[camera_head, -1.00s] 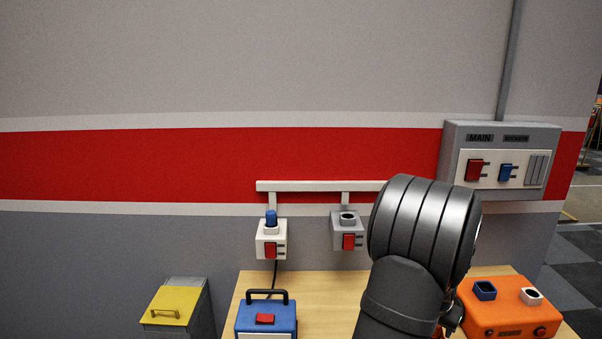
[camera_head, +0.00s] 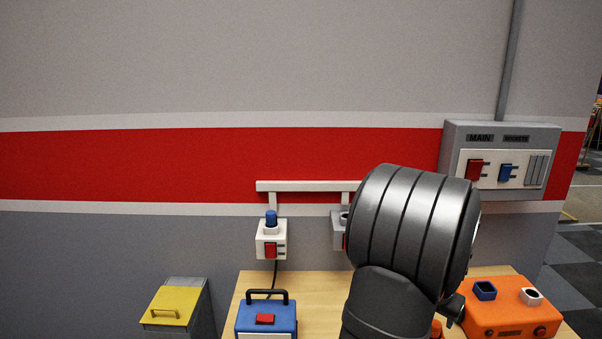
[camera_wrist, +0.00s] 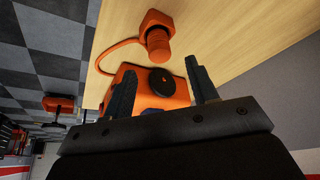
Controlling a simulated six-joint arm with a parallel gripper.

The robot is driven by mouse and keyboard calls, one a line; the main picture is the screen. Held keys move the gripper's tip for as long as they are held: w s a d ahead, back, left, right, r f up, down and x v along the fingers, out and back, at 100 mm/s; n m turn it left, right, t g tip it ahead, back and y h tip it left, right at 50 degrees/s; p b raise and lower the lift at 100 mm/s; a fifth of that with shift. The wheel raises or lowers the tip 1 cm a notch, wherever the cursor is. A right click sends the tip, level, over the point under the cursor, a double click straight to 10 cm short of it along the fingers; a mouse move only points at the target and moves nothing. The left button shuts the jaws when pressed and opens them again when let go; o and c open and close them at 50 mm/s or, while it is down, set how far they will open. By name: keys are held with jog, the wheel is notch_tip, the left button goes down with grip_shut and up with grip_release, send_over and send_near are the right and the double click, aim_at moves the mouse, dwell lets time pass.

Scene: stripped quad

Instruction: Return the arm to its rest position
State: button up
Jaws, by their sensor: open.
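My gripper (camera_wrist: 160,67) is open in the wrist view, its two dark fingers apart with nothing held between them. Past the fingers is an orange box (camera_wrist: 178,95) with a round black part on it. An orange plug-like piece (camera_wrist: 157,38) with an orange cable lies on the wooden table beyond. In the head view my dark arm fills the centre right and hides most of my gripper. The orange box (camera_head: 495,318), with a blue and a white socket on top, stands just right of my arm.
A blue box with a black handle (camera_head: 267,316) stands on the table (camera_head: 325,290). A white socket with a blue plug (camera_head: 271,240) and a partly hidden grey socket (camera_head: 337,230) are on the wall. A switch panel (camera_head: 500,150) is at right, a yellow-lidded bin (camera_head: 172,304) at left.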

jog(key=v, duration=1.1)
jog(key=x, duration=1.7)
jog(key=shift+f, duration=0.3)
notch_tip(320, 180, up, 4)
jog(key=shift+f, duration=0.2)
jog(key=shift+r, duration=0.9)
